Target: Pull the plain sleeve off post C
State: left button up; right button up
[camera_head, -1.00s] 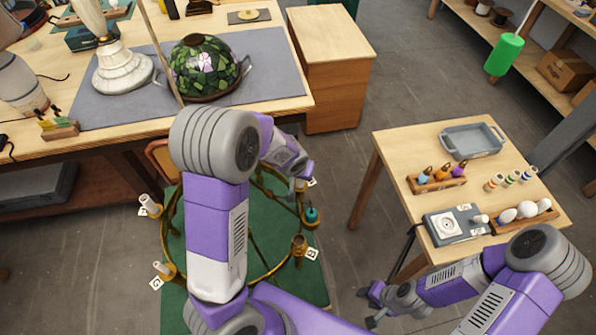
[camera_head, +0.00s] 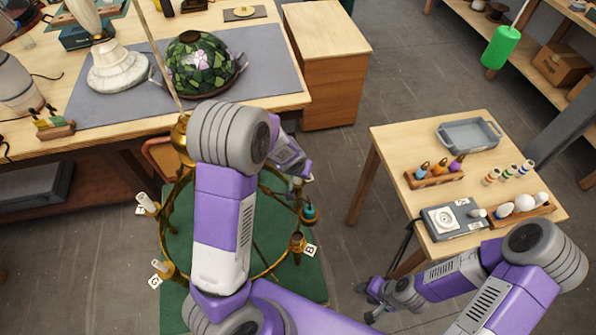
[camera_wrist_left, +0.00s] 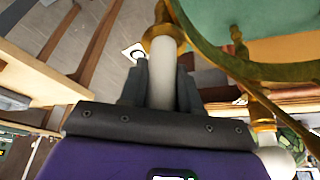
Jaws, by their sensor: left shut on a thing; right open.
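The brass ring lamp (camera_head: 164,232) lies over a green mat, with labelled posts around it. My left gripper (camera_wrist_left: 160,85) is shut on a plain white sleeve (camera_wrist_left: 163,62) at a brass cup (camera_wrist_left: 158,34); a label beside the cup is unreadable. In the head view, my left gripper (camera_head: 298,188) is at the ring's far right, small and partly hidden, and the held sleeve is not clear there. Post B (camera_head: 297,243) and a post with a teal piece (camera_head: 309,214) are nearer. My right gripper (camera_head: 369,304) is open and empty, low between ring and side table.
White sleeves stand on post G (camera_head: 160,267) and another left post (camera_head: 148,203). The side table (camera_head: 391,150) holds a grey tray (camera_head: 468,136), bulbs and coloured pieces. The workbench (camera_head: 130,125) with a stained-glass shade (camera_head: 200,63) lies behind the ring.

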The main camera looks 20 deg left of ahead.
pick_arm(q)
jog(key=shift+r+p, duration=3.3)
jog(key=shift+r, duration=1.8)
